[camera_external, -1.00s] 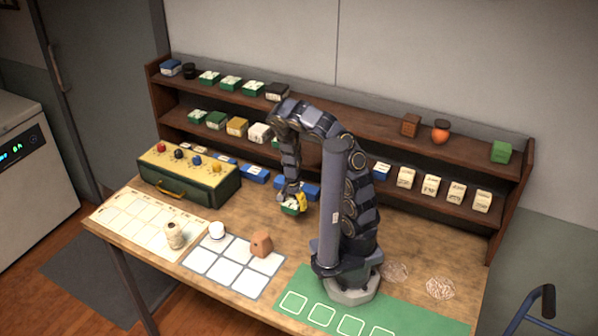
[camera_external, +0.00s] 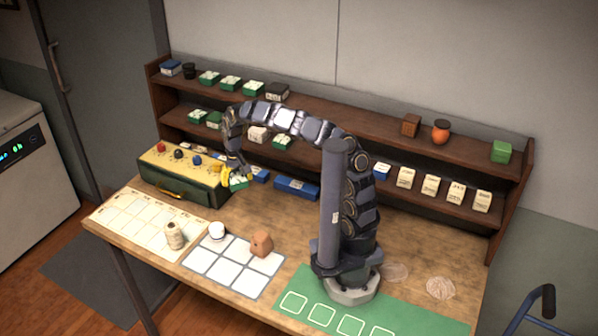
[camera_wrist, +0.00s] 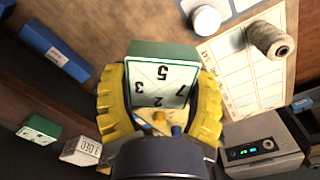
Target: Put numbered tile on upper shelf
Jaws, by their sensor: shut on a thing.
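My gripper (camera_external: 229,177) is shut on the numbered tile (camera_external: 239,182), a green block with a white face. In the wrist view the tile (camera_wrist: 160,82) sits between my yellow fingers (camera_wrist: 160,100), and its face shows numbers such as 5, 3, 2 and 7. My gripper holds it in front of the lower shelf, close to the right end of the green box with knobs. The upper shelf (camera_external: 340,115) runs along the back wall and holds several green-and-white tiles (camera_external: 231,83) at its left part.
The green box with coloured knobs (camera_external: 185,175) stands left of my gripper. Blue boxes (camera_external: 297,187) lie along the back of the table. The lower shelf holds several cream packets (camera_external: 430,184).

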